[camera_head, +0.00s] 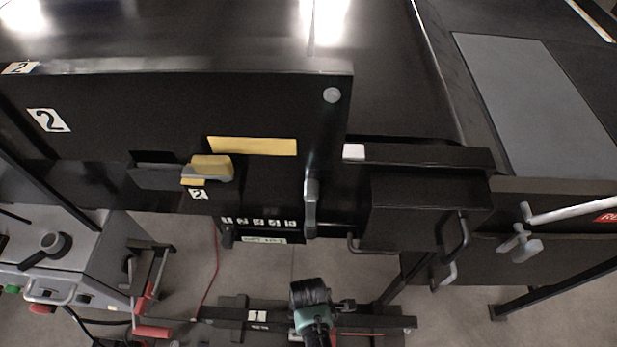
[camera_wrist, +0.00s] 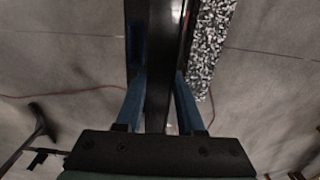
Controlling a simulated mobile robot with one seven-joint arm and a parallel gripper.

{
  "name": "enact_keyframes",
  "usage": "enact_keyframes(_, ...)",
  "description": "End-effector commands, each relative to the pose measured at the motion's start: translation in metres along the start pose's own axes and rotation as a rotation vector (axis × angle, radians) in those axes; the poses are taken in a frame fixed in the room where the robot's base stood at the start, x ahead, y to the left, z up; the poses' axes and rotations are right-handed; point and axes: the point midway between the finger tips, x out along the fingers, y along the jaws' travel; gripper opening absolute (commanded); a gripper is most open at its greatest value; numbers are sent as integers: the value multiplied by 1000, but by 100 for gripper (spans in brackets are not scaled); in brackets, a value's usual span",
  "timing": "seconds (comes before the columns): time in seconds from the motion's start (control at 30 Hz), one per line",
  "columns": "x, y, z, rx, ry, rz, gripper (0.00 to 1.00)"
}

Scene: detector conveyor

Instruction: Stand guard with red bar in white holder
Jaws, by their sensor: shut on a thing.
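My gripper (camera_wrist: 158,80) shows in the wrist view with two blue fingers, one on each side of a dark upright bar (camera_wrist: 164,50), and is shut on it. A black-and-white speckled strip (camera_wrist: 208,45) runs along the bar's right side. In the head view my wrist is at the bottom middle, over a long dark part (camera_head: 230,313) labelled 1. A little red shows on this part just right of my arm. A small white block (camera_head: 354,151) sits at the left end of a black ledge. I cannot tell whether it is the holder.
A large black machine with a panel labelled 2 (camera_head: 150,110) fills the upper head view. A black box (camera_head: 410,212) with handles juts out toward me. A grey console (camera_head: 85,260) with a lever and red-gripped handles (camera_head: 151,331) stands at left.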

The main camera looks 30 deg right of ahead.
Motion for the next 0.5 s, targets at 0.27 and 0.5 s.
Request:
enact_keyframes(0.27,2,2,0,0,1,5,50)
enact_keyframes(0.5,3,1,0,0,1,2,72)
